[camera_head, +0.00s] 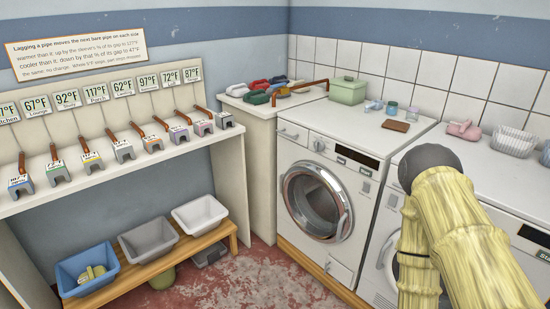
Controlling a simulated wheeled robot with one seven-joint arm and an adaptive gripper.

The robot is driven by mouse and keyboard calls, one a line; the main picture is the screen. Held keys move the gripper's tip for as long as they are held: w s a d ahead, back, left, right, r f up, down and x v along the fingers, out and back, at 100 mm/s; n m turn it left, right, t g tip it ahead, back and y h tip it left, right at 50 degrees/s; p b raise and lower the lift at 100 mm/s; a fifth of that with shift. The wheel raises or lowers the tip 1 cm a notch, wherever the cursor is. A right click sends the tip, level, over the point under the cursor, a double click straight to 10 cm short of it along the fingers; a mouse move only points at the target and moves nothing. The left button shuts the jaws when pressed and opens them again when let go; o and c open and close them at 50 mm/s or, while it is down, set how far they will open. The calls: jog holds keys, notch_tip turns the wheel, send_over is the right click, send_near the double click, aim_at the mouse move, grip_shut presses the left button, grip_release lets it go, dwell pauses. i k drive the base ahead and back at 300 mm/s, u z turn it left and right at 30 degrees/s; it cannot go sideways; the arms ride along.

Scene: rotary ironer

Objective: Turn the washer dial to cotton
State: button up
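A white front-loading washer (346,150) stands in the corner, its round glass door (312,203) shut. A second white machine (510,220) stands to the right, partly hidden by my arm. My arm, in a pale yellow cover with a dark rounded joint, fills the lower right. My gripper does not show in this view.
A green box (347,90), small cups and a brown block (395,126) stand on the washer. A pink item (464,130) and a white basket (512,141) lie on the second machine. Tubs, including a blue tub (85,268), stand on a low bench (150,275). Open floor (240,280) lies before the washer.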

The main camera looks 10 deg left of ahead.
aim_at(319, 146)
jog(key=u, duration=0.25)
jog(key=k, duration=0.65)
jog(key=u, duration=1.25)
jog(key=i, duration=1.1)
jog(key=z, duration=0.4)
jog(key=i, duration=0.8)
jog(key=z, duration=0.8)
